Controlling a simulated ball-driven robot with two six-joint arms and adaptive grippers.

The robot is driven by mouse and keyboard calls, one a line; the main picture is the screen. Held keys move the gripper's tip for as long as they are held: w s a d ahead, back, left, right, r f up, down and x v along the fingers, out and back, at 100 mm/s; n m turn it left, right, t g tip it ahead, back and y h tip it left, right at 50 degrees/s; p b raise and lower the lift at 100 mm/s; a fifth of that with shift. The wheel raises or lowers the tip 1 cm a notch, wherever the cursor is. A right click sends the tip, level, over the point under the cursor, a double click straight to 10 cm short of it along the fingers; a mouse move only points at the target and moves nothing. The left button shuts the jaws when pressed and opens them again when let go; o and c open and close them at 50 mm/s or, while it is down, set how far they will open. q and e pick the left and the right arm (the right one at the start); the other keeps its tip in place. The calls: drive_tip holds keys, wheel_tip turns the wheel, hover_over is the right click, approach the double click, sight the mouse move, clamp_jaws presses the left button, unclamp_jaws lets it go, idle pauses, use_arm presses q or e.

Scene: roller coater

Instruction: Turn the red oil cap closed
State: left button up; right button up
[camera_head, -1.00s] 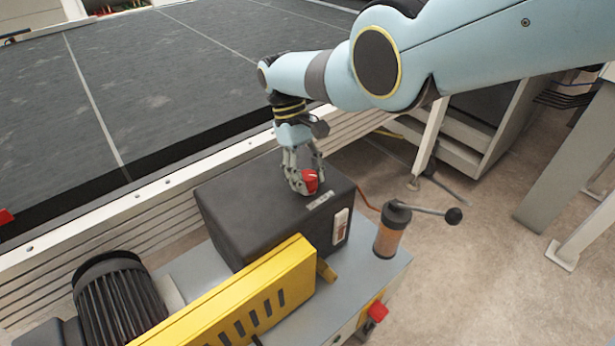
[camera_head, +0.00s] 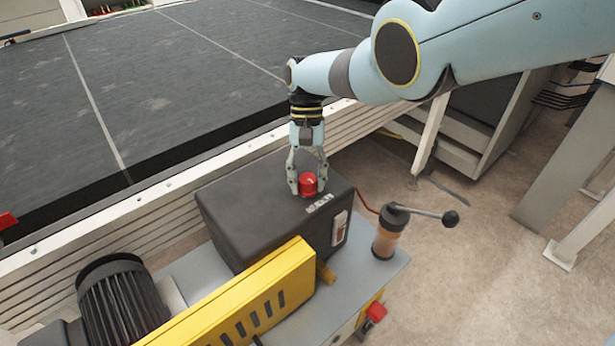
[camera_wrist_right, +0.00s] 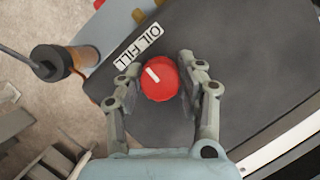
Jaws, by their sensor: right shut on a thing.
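The red oil cap (camera_head: 308,184) sits on top of the black box (camera_head: 235,215), near its right end. My right gripper (camera_head: 307,186) points down over it with one finger on each side, shut on the cap. In the right wrist view the cap (camera_wrist_right: 160,78) lies between the two fingertips, and a white line on its top runs diagonally. A white label reading OIL FILL (camera_wrist_right: 139,46) is beside the cap on the box. My left gripper is not in view.
A yellow guard (camera_head: 240,300) and a black ribbed motor (camera_head: 120,300) are in front. The dark conveyor bed (camera_head: 170,80) is behind. Open floor lies to the right.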

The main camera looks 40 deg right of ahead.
idle(0.4)
drive_tip(key=o, duration=1.2)
drive_tip(key=shift+c, duration=0.2)
drive_tip(key=v, duration=1.2)
